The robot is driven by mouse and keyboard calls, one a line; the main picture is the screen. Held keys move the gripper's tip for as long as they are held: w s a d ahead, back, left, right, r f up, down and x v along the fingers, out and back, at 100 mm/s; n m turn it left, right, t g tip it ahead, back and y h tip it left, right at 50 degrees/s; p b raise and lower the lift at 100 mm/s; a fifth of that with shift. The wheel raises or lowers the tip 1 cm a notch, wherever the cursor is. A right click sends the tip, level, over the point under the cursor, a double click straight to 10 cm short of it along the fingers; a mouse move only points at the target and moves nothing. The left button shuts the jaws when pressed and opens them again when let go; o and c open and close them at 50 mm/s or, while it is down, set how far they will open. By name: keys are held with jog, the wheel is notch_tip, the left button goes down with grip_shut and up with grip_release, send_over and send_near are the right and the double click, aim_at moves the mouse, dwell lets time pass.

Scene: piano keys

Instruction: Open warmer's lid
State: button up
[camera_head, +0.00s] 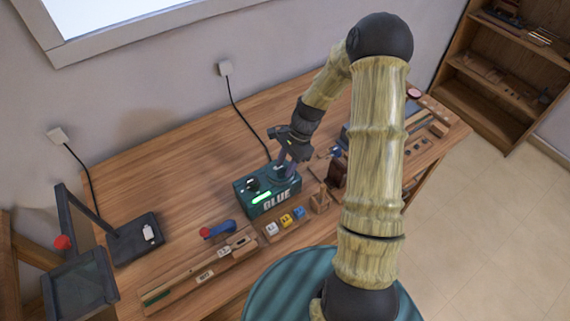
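The warmer is a teal box (288,193) marked "GLUE", with a lit green bar on its front. It stands on the wooden workbench (185,180). A dark round piece (252,185) is on its top left. Another dark round piece (280,173), perhaps a lid, is on its top right, just under my gripper. My gripper (287,163) points down over the right part of the warmer's top. I cannot tell whether it touches that piece, or whether its fingers are open or shut; they are small and dark here.
A red-and-blue tool (218,230) lies to the left. A black lamp-like stand (137,238) is at far left. My arm hides part of the bench's right side.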

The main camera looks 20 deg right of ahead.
jog(key=shift+s+a+f, duration=0.1)
jog(key=shift+a+f, duration=0.1)
jog(key=shift+f, duration=0.25)
grip_shut()
